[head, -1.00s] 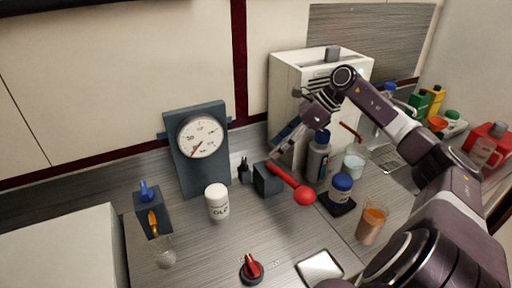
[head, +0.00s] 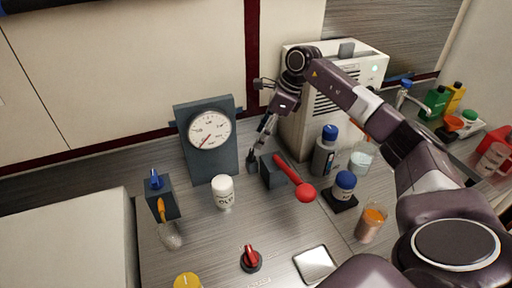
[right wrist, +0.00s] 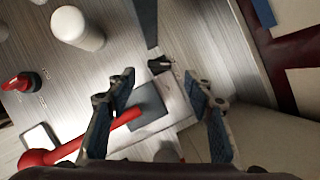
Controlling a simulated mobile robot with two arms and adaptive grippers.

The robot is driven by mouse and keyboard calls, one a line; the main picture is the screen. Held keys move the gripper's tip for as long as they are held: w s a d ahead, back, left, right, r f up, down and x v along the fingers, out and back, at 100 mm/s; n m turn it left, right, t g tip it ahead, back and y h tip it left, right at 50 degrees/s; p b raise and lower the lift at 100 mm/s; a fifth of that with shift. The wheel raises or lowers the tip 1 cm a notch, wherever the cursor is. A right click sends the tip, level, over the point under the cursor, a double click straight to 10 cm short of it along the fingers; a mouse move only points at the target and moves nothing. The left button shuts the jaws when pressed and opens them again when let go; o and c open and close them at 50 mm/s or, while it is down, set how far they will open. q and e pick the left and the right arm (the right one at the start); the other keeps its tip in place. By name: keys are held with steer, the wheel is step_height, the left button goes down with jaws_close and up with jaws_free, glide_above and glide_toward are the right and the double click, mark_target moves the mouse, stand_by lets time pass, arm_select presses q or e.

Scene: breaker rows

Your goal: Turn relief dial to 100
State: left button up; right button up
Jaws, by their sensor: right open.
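A red-handled dial (head: 251,259) sits on the metal panel at the front; in the right wrist view the red dial (right wrist: 22,82) has small printed marks beside it. A small black knob (head: 252,162) stands on the panel beside the gauge; it also shows in the right wrist view (right wrist: 160,65). I cannot read which of them is labelled relief. The gauge (head: 209,129) has a white face, its red needle pointing lower left. My right gripper (head: 260,138) is open and empty, just above the black knob; its fingers (right wrist: 158,84) sit apart in the right wrist view. My left gripper is out of view.
A red-ended lever (head: 304,192) on a dark block is close to the right gripper. A white bottle (head: 223,191), a blue-capped bottle (head: 325,152) and a glass of orange liquid (head: 371,224) stand around. A white cabinet (head: 298,118) is behind. Panel around the red dial is fairly clear.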

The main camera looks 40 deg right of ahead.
mark_target(252, 151)
steer(key=p+x, duration=0.2)
steer(key=x, duration=0.5)
steer(key=shift+f, duration=0.15)
steer(key=shift+c, duration=0.4)
steer(key=c, duration=1.1)
steer(key=n+b, duration=0.2)
steer(key=b, duration=0.1)
steer(key=shift+w+f+g+y+b, duration=0.1)
steer(key=shift+f+g+y+b, duration=0.05)
steer(key=shift+g+y+b, duration=0.2)
steer(key=shift+n+g+b, duration=0.35)
steer(key=shift+n+b, duration=0.5)
steer(key=shift+n, duration=0.25)
steer(key=shift+d+r+n+g+b, duration=0.1)
steer(key=shift+r+n+g+b, duration=0.15)
steer(key=shift+n+b, duration=0.4)
steer(key=shift+n, duration=0.25)
steer(key=o, duration=1.2)
